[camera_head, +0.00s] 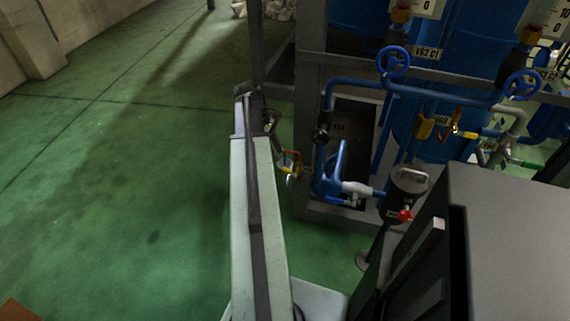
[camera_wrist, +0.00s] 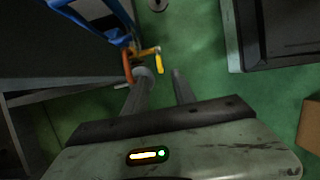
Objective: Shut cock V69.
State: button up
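A cock with an orange body and a yellow lever handle (camera_head: 291,164) sits low on the near left side of the blue pipework. A small label beside it is too small to read, so I cannot confirm it is V69. In the wrist view the yellow handle (camera_wrist: 149,51) points right and its end bends down. My gripper (camera_wrist: 163,76) is open and empty. The handle's bent end lies just beyond the gap between my fingertips, and the left fingertip looks close to the orange body. Contact cannot be told. In the head view my arm hides most of the gripper.
Blue handwheels (camera_head: 393,62) and another yellow-handled cock (camera_head: 450,126) stand farther right on the rig. A dark grey cabinet (camera_head: 520,235) fills the lower right. Green floor (camera_head: 120,190) is clear on the left.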

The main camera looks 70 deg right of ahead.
aim_at(286, 168)
jog(key=b+x, duration=0.7)
jog(key=x, duration=0.1)
jog(key=shift+s+b, duration=0.1)
jog(key=shift+b, duration=0.2)
jog(key=shift+r, duration=0.1)
